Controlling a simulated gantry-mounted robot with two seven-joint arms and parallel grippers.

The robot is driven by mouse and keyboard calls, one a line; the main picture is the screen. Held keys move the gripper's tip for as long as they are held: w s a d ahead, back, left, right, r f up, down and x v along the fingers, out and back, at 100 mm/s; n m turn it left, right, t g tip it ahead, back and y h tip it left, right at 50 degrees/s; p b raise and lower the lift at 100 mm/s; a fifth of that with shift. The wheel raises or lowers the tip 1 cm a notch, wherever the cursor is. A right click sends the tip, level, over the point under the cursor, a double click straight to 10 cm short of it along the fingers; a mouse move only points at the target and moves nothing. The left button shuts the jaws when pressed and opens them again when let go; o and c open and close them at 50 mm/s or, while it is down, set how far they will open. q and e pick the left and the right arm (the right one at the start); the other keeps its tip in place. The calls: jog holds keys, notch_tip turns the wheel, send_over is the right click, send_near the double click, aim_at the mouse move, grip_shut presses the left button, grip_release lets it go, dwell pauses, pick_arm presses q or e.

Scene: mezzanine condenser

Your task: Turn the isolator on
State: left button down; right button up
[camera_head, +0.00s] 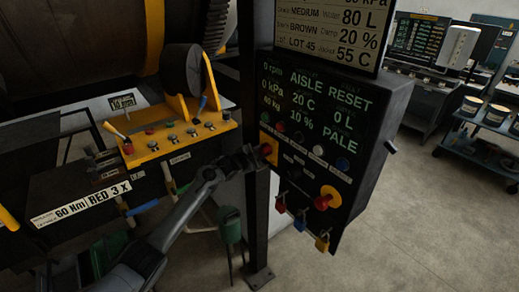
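A black control cabinet (372,118) stands right of centre, with a lit green text display on its face. A red rotary knob on a yellow plate (328,198) sits low on its right side and looks like the isolator; its on or off marking is too small to read. A second yellow-and-red control (267,149) sits at the cabinet's left edge. My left gripper (256,157) is beside this second control, close to or touching it; its fingers are dark and small, so their opening is unclear. My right gripper is not in view.
Small coloured buttons (318,151) run in a row below the display. A yellow-topped console (178,136) with levers stands left. Open floor (425,225) lies right.

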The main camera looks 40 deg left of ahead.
pick_arm(q)
jog(key=shift+f+n, duration=0.1)
jog(key=shift+n, duration=0.2)
dwell(0.4)
jog(key=c, duration=0.9)
grip_release()
jog(key=shift+s, duration=0.1)
jog(key=shift+s+r, duration=0.2)
jog(key=shift+s, duration=0.3)
jog(key=shift+v, duration=4.8)
jog(key=shift+a+r, duration=0.1)
jog(key=shift+a, duration=0.05)
